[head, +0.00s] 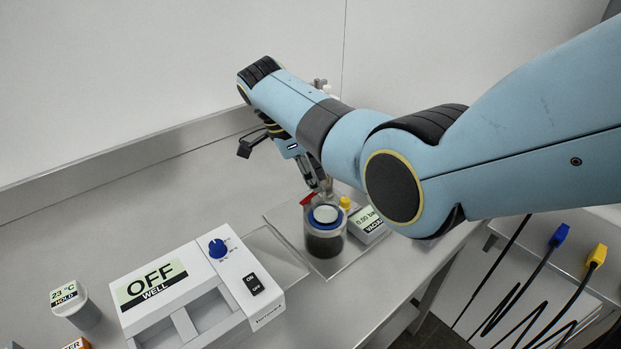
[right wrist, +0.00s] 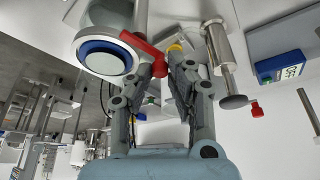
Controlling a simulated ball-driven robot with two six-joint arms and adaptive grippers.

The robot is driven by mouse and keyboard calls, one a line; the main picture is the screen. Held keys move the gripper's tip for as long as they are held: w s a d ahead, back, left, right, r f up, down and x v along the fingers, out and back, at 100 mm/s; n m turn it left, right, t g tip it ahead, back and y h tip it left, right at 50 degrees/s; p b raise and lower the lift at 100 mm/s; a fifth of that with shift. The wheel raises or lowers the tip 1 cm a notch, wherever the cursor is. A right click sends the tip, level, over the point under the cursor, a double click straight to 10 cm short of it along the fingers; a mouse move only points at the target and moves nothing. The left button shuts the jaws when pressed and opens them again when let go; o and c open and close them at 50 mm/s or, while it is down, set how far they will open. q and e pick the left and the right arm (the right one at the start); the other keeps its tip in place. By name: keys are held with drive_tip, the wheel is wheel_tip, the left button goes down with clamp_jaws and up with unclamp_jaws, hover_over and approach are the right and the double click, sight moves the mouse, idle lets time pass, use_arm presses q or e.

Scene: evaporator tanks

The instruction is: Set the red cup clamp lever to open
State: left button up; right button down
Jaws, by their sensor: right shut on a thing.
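The red clamp lever (head: 307,198) shows as a small red piece beside the blue-ringed cup (head: 325,243), which has a pale top and dark contents. In the right wrist view the lever (right wrist: 139,48) runs along the cup's rim (right wrist: 103,67), and its end is at my fingertips. My right gripper (head: 323,187) reaches down behind the cup in the head view. In the right wrist view its fingers (right wrist: 169,66) are close together, shut on the red clamp lever; the exact contact is partly hidden by the fingers. My left gripper is not in view.
A yellow knob (head: 345,203) and a vacuum display (head: 368,224) stand close right of the cup. A white bath unit (head: 195,290) reading OFF stands at front left. A metal tube with a smaller red tab (right wrist: 257,108) is right of my fingers.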

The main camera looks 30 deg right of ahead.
drive_tip(key=shift+s+m+g+y, duration=0.2)
drive_tip(key=shift+m+g+y, duration=0.1)
drive_tip(key=shift+m, duration=0.7)
drive_tip(key=c, duration=1.3)
unclamp_jaws()
drive_tip(key=shift+o, duration=0.2)
drive_tip(key=shift+d, duration=0.1)
drive_tip(key=v, duration=0.7)
drive_tip(key=shift+r, duration=0.2)
drive_tip(key=shift+f, duration=0.1)
